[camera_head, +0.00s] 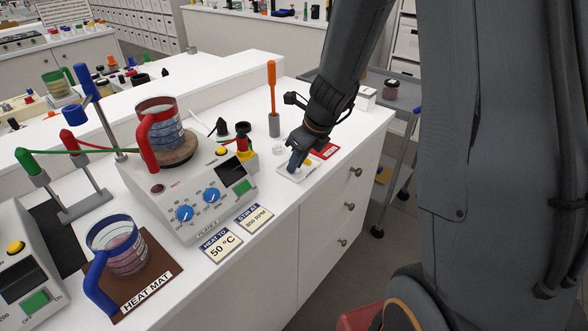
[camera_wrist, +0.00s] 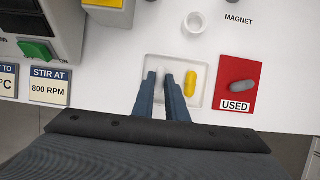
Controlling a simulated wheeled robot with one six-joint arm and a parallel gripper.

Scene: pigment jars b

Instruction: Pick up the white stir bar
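The white stir bar (camera_wrist: 160,76) shows faintly in the wrist view, in the left part of a shallow white tray (camera_wrist: 204,64). It is pale against the tray and partly hidden by my fingers. My gripper (camera_wrist: 162,82) points down at the tray with one fingertip on each side of the bar. The gap is narrow, and I cannot tell whether the fingers touch the bar. In the head view my gripper (camera_head: 295,163) is low over the tray (camera_head: 290,177) at the counter's right end, and the bar is hidden there.
A yellow stir bar (camera_wrist: 191,82) lies just right of my fingers. A grey bar (camera_wrist: 242,86) lies on a red USED card (camera_wrist: 227,97). A small white ring-shaped dish (camera_wrist: 195,23) stands behind the tray. The hotplate (camera_head: 202,190) with a red-handled beaker (camera_head: 165,130) is to the left.

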